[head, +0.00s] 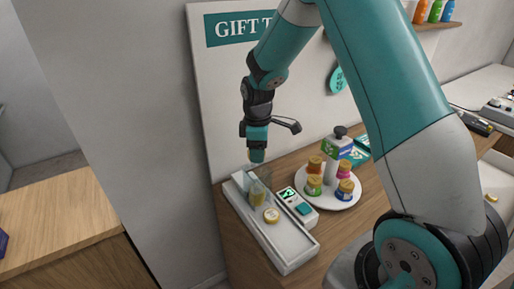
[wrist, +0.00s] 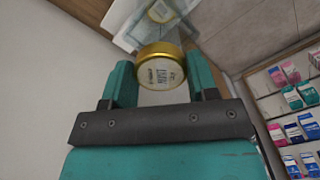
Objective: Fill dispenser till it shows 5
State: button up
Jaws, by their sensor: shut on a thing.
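In the wrist view my gripper (wrist: 160,85) is shut on a round gold-rimmed jar (wrist: 160,72) with a pale printed top; its words are too small to read. In the head view my gripper (head: 257,154) points down above the far end of a long white dispenser tray (head: 285,256). A clear hopper (head: 257,191) with yellowish contents stands on that end. A gold-rimmed lid or disc (head: 271,215) lies on the tray in front of it. A small white unit (head: 309,217) beside the tray has a dark display (head: 287,194) with a green mark, not clearly readable.
A wall board (head: 222,100) stands close behind my gripper. The wooden counter (head: 239,248) ends at its left edge.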

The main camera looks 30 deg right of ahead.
jog(key=shift+f+b, duration=1.1)
jog(key=shift+f, duration=0.7)
jog(key=shift+s, duration=0.1)
jog(key=o, duration=1)
notch_tip(320, 180, up, 18)
jog(key=b, duration=0.3)
jog(key=shift+f+b, duration=0.25)
jog(key=shift+b, duration=0.05)
jog(key=s+a+f+m+y, duration=0.1)
jog(key=s+a, duration=0.5)
jog(key=s, duration=0.2)
jog(key=s+a+f+m+y+b, duration=0.1)
jog(key=s+a+f, duration=0.1)
jog(key=s+a, duration=0.4)
jog(key=s+a+f+m+y+b, duration=0.1)
jog(key=s+a, duration=0.5)
jog(key=s, duration=0.6)
jog(key=shift+s+a+f+m+y, duration=0.1)
jog(key=shift+s+f+m+y, duration=0.15)
jog(key=shift+f+m+y, duration=0.3)
